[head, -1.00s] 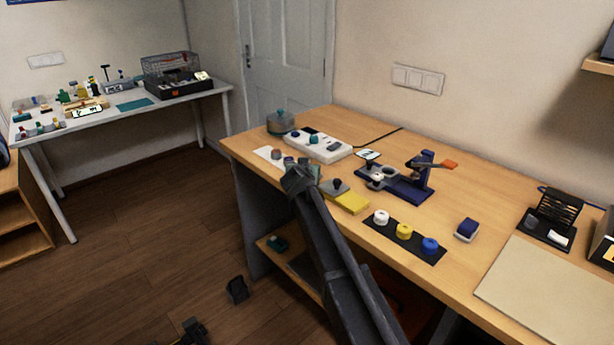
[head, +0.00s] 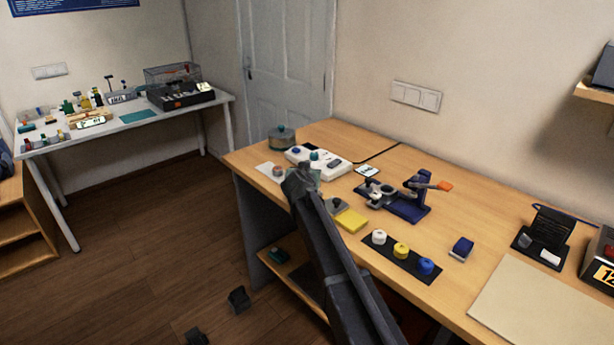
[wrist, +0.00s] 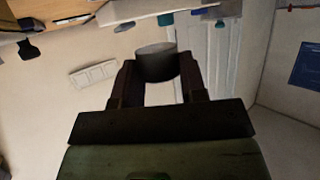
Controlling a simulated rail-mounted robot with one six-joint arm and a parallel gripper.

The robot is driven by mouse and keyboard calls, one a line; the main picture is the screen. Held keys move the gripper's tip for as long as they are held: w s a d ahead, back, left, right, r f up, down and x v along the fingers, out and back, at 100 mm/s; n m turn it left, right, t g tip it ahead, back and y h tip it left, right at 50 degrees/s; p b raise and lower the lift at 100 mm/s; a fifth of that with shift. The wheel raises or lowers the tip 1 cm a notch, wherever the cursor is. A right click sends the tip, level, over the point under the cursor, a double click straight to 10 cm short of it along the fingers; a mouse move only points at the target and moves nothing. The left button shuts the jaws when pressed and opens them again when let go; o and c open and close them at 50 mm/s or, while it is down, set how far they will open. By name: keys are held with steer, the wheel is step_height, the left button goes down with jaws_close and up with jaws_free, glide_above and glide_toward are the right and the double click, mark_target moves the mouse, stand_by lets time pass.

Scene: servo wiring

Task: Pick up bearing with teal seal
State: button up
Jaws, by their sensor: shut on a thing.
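My gripper (wrist: 158,82) is shut on a grey, round, drum-shaped piece (wrist: 156,61), held between the fingertips in the wrist view. I see its plain side and flat face; no teal shows on it there, so I cannot tell its seal colour. In the head view my gripper (head: 303,170) is over the bench's left front part and hides the held piece. A greenish-teal patch (head: 316,174) shows just right of the gripper. A small brownish-grey round piece (head: 278,171) sits on a pale card to its left.
The wooden bench (head: 447,222) also holds a white box with knobs (head: 332,163), a lidded pot (head: 282,137), a yellow pad (head: 350,219), a blue clamp stand (head: 410,207) and a dark strip with white, yellow and blue pieces (head: 413,262). A white table (head: 170,116) stands far left.

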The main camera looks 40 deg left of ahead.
step_height(320, 180, up, 15)
steer(key=p, duration=1.3)
